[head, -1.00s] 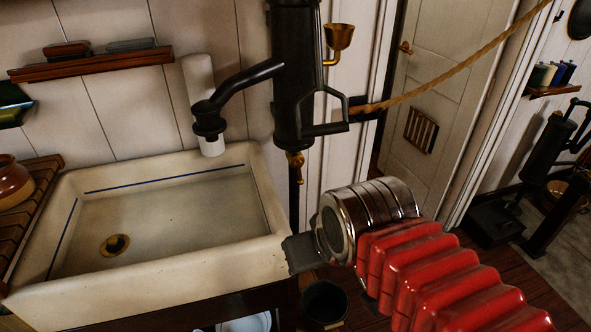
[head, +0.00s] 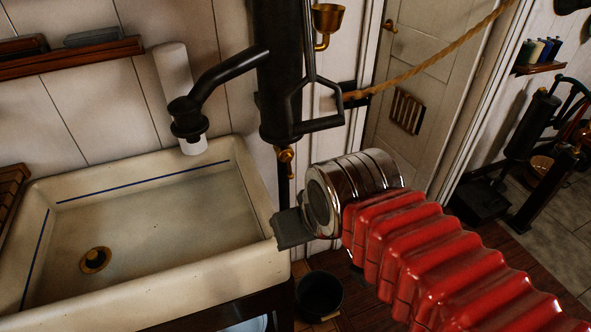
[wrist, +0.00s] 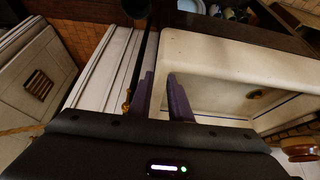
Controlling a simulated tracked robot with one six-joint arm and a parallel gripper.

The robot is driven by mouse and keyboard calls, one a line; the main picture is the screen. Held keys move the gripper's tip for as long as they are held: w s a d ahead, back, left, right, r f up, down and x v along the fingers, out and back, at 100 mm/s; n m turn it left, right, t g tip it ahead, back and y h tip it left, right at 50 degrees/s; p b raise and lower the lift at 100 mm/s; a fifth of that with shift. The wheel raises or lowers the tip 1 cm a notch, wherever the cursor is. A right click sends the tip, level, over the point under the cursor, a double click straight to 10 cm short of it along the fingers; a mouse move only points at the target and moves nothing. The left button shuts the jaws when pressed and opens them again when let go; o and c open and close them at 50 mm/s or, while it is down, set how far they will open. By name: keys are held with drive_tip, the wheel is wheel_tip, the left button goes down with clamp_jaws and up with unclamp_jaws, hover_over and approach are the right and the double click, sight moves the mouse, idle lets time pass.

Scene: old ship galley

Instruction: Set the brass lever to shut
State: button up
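A small brass lever fitting (head: 286,157) sits on the dark pipe just below the black hand pump (head: 275,85). Its setting is too small to tell. In the wrist view the brass piece (wrist: 126,102) shows just left of the fingers. My gripper (head: 292,228) is below the fitting in the head view, near the sink's right front corner. In the wrist view my gripper (wrist: 163,88) has its two purple-grey fingers apart with nothing between them. The fingers look apart from the brass, though the depth is hard to judge.
The white sink (head: 240,256) stands close on the left, its corner near my fingers. A black bucket (head: 319,296) is on the floor below. A rope (head: 440,62) hangs across the door (head: 425,70) on the right.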

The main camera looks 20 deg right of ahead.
sight(289, 167)
drive_tip(key=w+d+f+m+g+y, duration=0.2)
drive_tip(key=w+d+f+m+y, duration=0.3)
drive_tip(key=w+d+f+m, duration=0.55)
drive_tip(key=w+d+f+m+g+y, duration=0.2)
drive_tip(key=w+d+f+m+y, duration=0.4)
drive_tip(key=f, duration=0.7)
drive_tip(key=w+d+f+m+t+y, duration=0.2)
drive_tip(key=w+d+m+t, duration=0.3)
drive_tip(key=w, duration=0.3)
drive_tip(key=w+d+r+m+t+y, duration=0.2)
drive_tip(key=w+d+r+t, duration=0.1)
drive_tip(key=r, duration=0.3)
drive_tip(key=shift+w+d+m, duration=0.25)
drive_tip(key=shift+w+m, duration=0.1)
drive_tip(key=shift+w, duration=0.2)
drive_tip(key=x, duration=1.4)
drive_tip(key=shift+w+d, duration=0.1)
drive_tip(key=shift+d, duration=0.05)
drive_tip(key=shift+c, duration=0.5)
